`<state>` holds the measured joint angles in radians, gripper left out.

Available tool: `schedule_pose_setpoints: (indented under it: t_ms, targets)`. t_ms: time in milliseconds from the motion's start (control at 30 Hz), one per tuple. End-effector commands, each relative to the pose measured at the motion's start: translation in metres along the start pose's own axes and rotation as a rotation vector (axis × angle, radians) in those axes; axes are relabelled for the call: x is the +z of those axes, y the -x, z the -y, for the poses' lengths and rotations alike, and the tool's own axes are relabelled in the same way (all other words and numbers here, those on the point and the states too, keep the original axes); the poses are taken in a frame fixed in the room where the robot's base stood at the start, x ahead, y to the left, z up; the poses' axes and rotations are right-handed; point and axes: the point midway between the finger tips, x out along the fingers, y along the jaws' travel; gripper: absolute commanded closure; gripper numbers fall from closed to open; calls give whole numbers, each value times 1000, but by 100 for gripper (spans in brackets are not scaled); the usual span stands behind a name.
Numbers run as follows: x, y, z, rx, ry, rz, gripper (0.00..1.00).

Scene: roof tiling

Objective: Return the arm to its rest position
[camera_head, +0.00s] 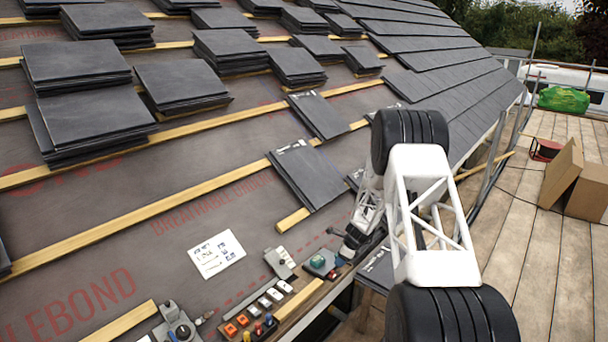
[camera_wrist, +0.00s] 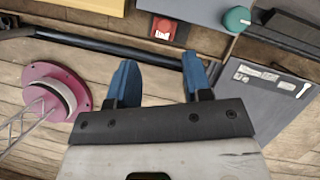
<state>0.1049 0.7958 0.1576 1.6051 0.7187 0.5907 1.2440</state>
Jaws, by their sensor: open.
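My white arm with black joints crosses the right of the head view and reaches down to the roof's lower edge. My gripper (camera_wrist: 160,82) shows in the wrist view with its two blue fingers apart and nothing between them. In the head view the arm's end is small and partly hidden, near the control devices. A grey slate (camera_wrist: 268,100) with white markings lies to the right of the fingers in the wrist view, apart from them.
Slate stacks (camera_head: 85,125) stand on the battens at left and back. Two single slates (camera_head: 307,177) (camera_head: 318,115) lie mid-roof. A switch panel (camera_head: 268,305) and a printed sheet (camera_head: 216,254) lie on the membrane. Cardboard boxes (camera_head: 575,185) stand on the scaffold boards (camera_head: 530,270). A dark pipe (camera_wrist: 90,47) runs beyond the fingers.

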Motion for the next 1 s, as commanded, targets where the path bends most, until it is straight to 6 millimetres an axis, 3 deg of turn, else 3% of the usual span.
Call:
schedule_pose_setpoints:
  t_ms: [267,667,1000]
  targets:
    - [16,40,-12,-3,83,-4,54]
    - [50,138,-56,-5,314,-22,54]
    - [72,219,-105,-6,515,-44,54]
